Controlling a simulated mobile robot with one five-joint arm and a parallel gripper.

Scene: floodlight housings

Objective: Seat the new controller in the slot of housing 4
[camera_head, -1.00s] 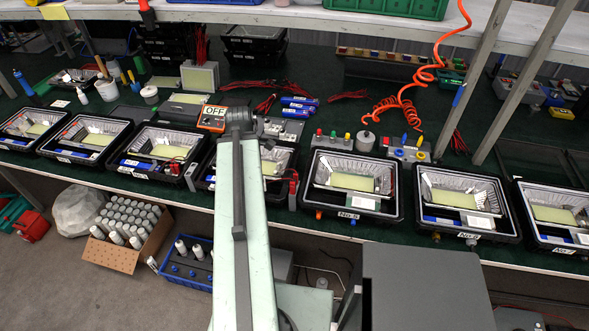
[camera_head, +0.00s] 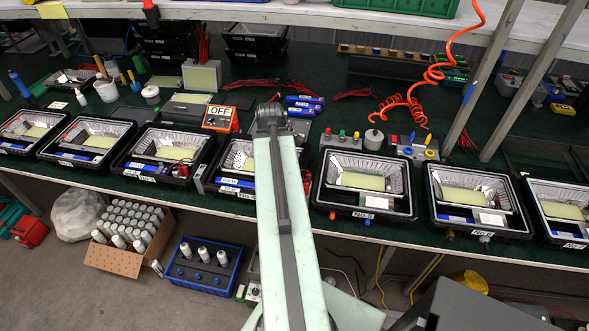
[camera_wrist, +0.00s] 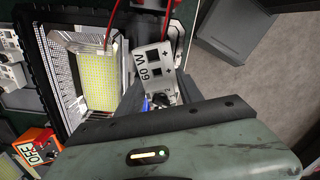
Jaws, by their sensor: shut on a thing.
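My gripper (camera_wrist: 152,106) is shut on the new controller (camera_wrist: 160,62), a light grey box marked 60 W with small crosses and dark squares. It holds the controller over the near side of an open housing (camera_wrist: 42,45) with a yellow LED panel in a silver reflector. I take this for housing 4 (camera_head: 228,192), left of my arm in the head view and partly covered by it. The slot is hidden in the wrist view, so I cannot tell whether the controller touches it. My arm hides the gripper in the head view.
Red wires (camera_wrist: 171,18) rise close beside the controller. A blue crate (camera_head: 212,283) stands on the floor.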

